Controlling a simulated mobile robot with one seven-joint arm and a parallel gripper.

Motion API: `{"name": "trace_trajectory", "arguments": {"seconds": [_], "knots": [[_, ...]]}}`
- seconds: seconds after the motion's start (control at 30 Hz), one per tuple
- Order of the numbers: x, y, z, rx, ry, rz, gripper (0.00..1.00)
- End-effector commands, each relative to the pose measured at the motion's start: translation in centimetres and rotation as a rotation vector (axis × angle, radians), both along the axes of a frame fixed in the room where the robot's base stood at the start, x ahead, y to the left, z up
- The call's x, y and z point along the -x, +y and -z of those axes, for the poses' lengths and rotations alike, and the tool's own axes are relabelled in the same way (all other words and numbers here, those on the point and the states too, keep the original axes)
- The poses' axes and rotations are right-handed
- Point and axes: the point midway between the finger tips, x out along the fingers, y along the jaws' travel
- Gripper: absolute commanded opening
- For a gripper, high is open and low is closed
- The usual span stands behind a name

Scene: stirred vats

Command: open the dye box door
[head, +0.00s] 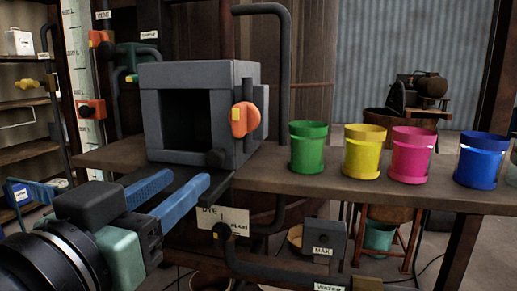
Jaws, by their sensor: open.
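The dye box (176,74) is a grey box on the wooden bench, with a square dark recess in its front. I cannot tell whether that recess is an open doorway or a dark panel in a door. An orange handle (241,121) with a yellow mark sits at the box's right side, by a dark upright bar. My gripper (187,180) is in front of and below the box at lower left. Its two blue fingers are apart, with nothing between them. It appears clear of the handle.
Green (308,147), yellow (364,152), pink (410,154) and blue (482,161) buckets stand on the bench (330,187) right of the box. A dark pipe (284,75) rises behind the box. Orange valve handles (91,109) are at left. A label (223,220) hangs below the bench edge.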

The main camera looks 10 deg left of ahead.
Motion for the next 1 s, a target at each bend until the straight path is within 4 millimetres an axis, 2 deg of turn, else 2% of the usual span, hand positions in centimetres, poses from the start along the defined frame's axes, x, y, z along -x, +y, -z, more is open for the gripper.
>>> {"name": "trace_trajectory", "arguments": {"seconds": [0.03, 0.2, 0.4, 0.6, 0.83, 0.87, 1.0], "knots": [[-1.2, -0.2, -0.3, 0.002, 0.005, 0.003, 0.45], [-4.7, -0.3, -0.3, 0.002, 0.004, 0.003, 0.45], [-7.6, -0.4, -0.3, 0.001, 0.001, 0.001, 0.45], [-8.7, -0.3, -0.1, -0.002, -0.001, -0.001, 0.45], [-8.8, -0.3, 0.0, -0.001, -0.001, -0.001, 0.45], [-8.8, -0.3, 0.0, -0.001, -0.001, -0.001, 0.43], [-8.8, -0.3, 0.0, -0.001, -0.001, -0.001, 0.18]]}}
